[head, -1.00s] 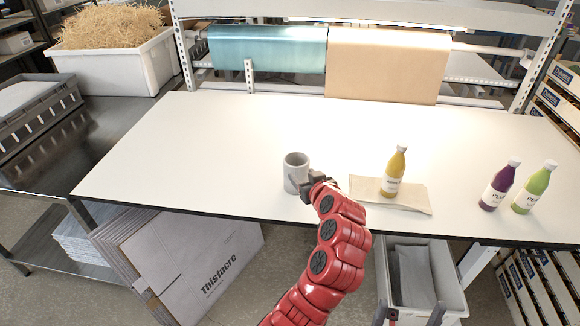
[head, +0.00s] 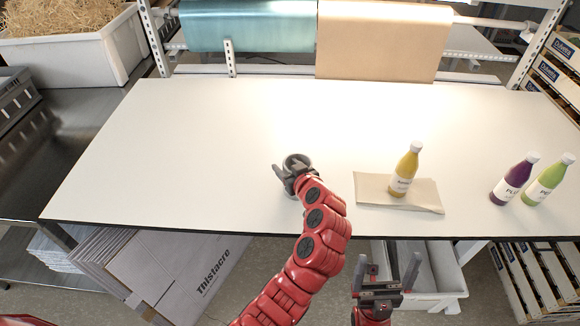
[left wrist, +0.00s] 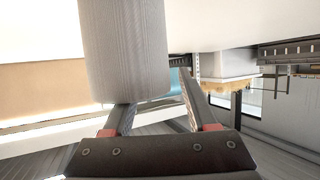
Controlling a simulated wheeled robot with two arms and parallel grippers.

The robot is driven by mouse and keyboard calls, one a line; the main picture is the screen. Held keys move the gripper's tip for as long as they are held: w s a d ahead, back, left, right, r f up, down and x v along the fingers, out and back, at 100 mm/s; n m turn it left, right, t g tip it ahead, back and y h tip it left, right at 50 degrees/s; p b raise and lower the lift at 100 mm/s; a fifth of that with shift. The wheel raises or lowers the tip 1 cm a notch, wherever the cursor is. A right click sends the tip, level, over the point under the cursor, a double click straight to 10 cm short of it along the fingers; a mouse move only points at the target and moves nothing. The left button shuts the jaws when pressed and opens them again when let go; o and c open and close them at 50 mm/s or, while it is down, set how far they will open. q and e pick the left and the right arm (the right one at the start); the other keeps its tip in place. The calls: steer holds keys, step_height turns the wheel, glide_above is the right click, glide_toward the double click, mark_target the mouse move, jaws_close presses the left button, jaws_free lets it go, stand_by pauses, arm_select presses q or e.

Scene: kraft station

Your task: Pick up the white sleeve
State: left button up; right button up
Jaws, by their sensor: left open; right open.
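The white sleeve (head: 298,160), a light grey-white open-topped cylinder, stands upright near the front middle of the white table. My left gripper (head: 284,174) is open right at it, covering much of its side in the head view. In the left wrist view the ribbed sleeve (left wrist: 125,50) is large and close, with the open fingers (left wrist: 155,100) near its lower end, one finger to its right. Whether either finger touches it I cannot tell. My right gripper (head: 390,272) is open and empty in front of the table edge.
A yellow bottle (head: 406,170) stands on a folded kraft paper sheet (head: 425,195) to the right of the sleeve. Purple (head: 512,181) and green (head: 549,180) bottles stand further right. The table's left and back are clear. A grey-white bin (head: 440,270) is below.

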arm_select(q)
steer(key=shift+w+a+f, duration=0.1)
steer(key=shift+w+f, duration=0.1)
steer(key=shift+v, duration=0.8)
steer(key=shift+c, duration=0.5)
steer(key=shift+s+r, duration=0.15)
steer(key=shift+r, duration=0.1)
steer(key=shift+c, duration=1.1)
steer(key=shift+w+f, duration=0.3)
steer(key=shift+w, duration=0.05)
steer(key=c, duration=0.5)
steer(key=shift+s, duration=0.1)
steer(key=shift+r, duration=0.1)
